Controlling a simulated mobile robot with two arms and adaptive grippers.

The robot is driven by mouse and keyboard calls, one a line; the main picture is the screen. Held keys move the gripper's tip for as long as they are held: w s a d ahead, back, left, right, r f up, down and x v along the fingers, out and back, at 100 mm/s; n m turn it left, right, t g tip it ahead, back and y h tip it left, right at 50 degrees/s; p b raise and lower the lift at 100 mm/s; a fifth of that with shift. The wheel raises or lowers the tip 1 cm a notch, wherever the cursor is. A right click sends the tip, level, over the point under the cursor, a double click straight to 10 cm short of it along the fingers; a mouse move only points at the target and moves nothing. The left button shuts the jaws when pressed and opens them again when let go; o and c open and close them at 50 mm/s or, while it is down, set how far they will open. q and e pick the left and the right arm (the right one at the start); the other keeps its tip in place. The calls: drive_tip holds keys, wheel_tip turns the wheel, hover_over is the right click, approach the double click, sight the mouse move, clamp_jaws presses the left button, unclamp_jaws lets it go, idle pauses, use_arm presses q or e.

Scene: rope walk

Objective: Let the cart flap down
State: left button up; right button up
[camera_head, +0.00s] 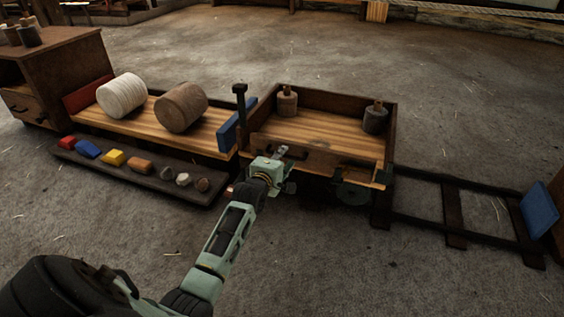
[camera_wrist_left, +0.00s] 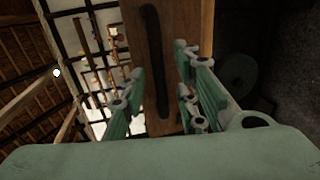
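The wooden cart (camera_head: 335,129) stands on the rails right of centre in the head view. Its near side is the flap (camera_head: 335,163), a brown board that looks upright, with a dark bar handle (camera_head: 292,150). In the left wrist view the flap (camera_wrist_left: 182,18) fills the middle and the handle (camera_wrist_left: 154,50) runs along it. My left gripper (camera_head: 282,156) is at the handle. Its fingers (camera_wrist_left: 160,68) are spread on either side of the handle in the left wrist view; I cannot tell whether they touch it. My right gripper is not in view.
Two weights, a tan one (camera_head: 287,103) and a dark one (camera_head: 375,119), stand in the cart. A dark post (camera_head: 240,112) rises at its left corner. Left are two spools on a plank bed and a tray (camera_head: 140,178) of small coloured pieces. Rails (camera_head: 452,215) run right to a blue block.

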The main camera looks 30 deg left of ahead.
use_arm(q)
clamp_jaws()
idle(0.3)
idle(0.4)
